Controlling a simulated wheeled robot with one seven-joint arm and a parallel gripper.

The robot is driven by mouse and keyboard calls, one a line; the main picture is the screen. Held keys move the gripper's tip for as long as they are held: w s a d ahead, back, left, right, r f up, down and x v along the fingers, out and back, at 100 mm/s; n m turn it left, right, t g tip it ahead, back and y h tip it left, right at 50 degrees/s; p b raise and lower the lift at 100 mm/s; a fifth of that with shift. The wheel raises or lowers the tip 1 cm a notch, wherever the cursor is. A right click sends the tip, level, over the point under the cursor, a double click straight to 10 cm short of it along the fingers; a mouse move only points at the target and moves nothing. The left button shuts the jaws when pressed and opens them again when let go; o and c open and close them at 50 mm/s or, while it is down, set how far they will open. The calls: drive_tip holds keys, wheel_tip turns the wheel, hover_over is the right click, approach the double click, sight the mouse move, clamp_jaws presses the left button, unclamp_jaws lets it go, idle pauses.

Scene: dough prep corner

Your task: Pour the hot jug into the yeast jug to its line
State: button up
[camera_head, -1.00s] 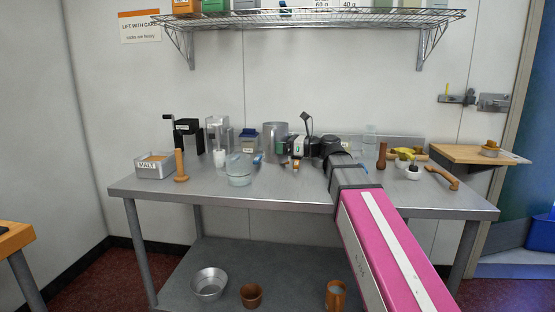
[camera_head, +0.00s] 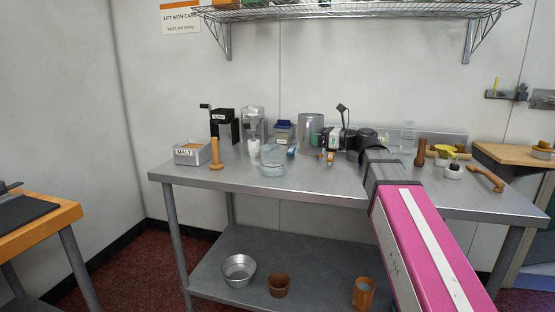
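A grey metal jug-like vessel (camera_head: 311,133) stands upright at the back middle of the steel table. A clear glass vessel (camera_head: 272,163) stands nearer the front edge, left of it. Another clear glass vessel (camera_head: 408,136) stands at the back, right of my arm. I cannot tell from labels which of these is the hot jug or the yeast jug, and no fill line is readable. My gripper (camera_head: 331,146) is at the end of my pink and black arm, just right of the grey vessel. Its fingers are small and partly hidden, so their opening and any grip are unclear.
The steel table (camera_head: 335,184) also bears a MALT bin (camera_head: 192,153), a wooden pestle-like tool (camera_head: 215,154), a black grinder (camera_head: 224,127) and a white bowl (camera_head: 453,171). A wire shelf (camera_head: 350,12) hangs above. The front strip left of my arm is clear.

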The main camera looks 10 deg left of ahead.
drive_tip(key=w+a+r+n+g, duration=0.2)
drive_tip(key=a+r+g, duration=0.1)
drive_tip(key=a, duration=0.3)
drive_tip(key=w+a+r+n+g, duration=0.2)
drive_tip(key=w+a+g, duration=0.1)
drive_tip(key=a, duration=0.4)
drive_tip(key=d+h, duration=0.2)
drive_tip(key=w+d+t+h, duration=0.1)
drive_tip(key=h, duration=0.2)
drive_tip(key=d+n+h, duration=0.1)
drive_tip(key=d+h, duration=0.1)
drive_tip(key=h, duration=0.1)
drive_tip(key=shift+w+d+f+t, duration=0.1)
drive_tip(key=shift+w+d+t, duration=0.2)
drive_tip(key=shift+w+d, duration=0.05)
drive_tip(key=shift+h, duration=0.3)
drive_tip(key=shift+t+h, duration=0.4)
drive_tip(key=shift+h, duration=0.7)
drive_tip(key=shift+f+h, duration=0.15)
drive_tip(key=shift+h, duration=0.25)
